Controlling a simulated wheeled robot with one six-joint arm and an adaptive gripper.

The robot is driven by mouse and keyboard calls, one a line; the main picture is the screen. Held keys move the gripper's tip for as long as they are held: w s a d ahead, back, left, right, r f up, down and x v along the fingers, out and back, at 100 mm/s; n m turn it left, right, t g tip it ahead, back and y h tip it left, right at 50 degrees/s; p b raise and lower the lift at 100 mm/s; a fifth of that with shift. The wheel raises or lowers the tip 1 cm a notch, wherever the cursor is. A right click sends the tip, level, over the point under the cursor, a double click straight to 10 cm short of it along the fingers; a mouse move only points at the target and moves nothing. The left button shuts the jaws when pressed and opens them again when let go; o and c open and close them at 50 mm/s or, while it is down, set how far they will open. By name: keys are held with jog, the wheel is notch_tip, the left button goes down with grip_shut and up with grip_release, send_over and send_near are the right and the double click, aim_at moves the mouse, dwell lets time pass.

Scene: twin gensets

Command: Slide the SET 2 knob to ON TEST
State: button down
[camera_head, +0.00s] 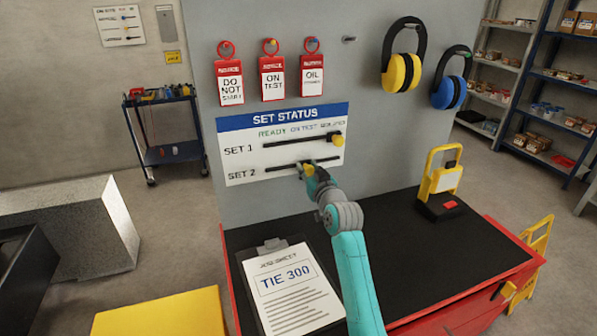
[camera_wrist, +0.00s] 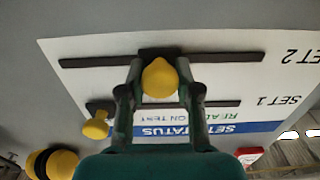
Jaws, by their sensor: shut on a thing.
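The SET STATUS board (camera_head: 240,150) is on the grey panel, with a SET 1 slot above a SET 2 slot (camera_head: 279,168). My gripper (camera_head: 311,174) is at the SET 2 slot and partly hides the knob in the head view. In the wrist view, which shows the board upside down, the yellow SET 2 knob (camera_wrist: 160,79) is between my two fingers (camera_wrist: 160,84), which are shut on it. The knob is near the middle of its slot, roughly in line with the ON TEST label (camera_head: 303,128). The SET 1 knob (camera_head: 337,140) is at the right end, under ISOLATED.
Tags (camera_head: 272,79) hang above the board, with yellow earmuffs (camera_head: 402,72) and blue earmuffs (camera_head: 449,92) to the right. A clipboard (camera_head: 291,292) and a yellow lockout-like stand (camera_head: 442,182) are on the black bench top (camera_head: 400,240) below.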

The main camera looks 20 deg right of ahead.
jog(key=c, duration=0.8)
grip_release()
jog(key=s, duration=1.2)
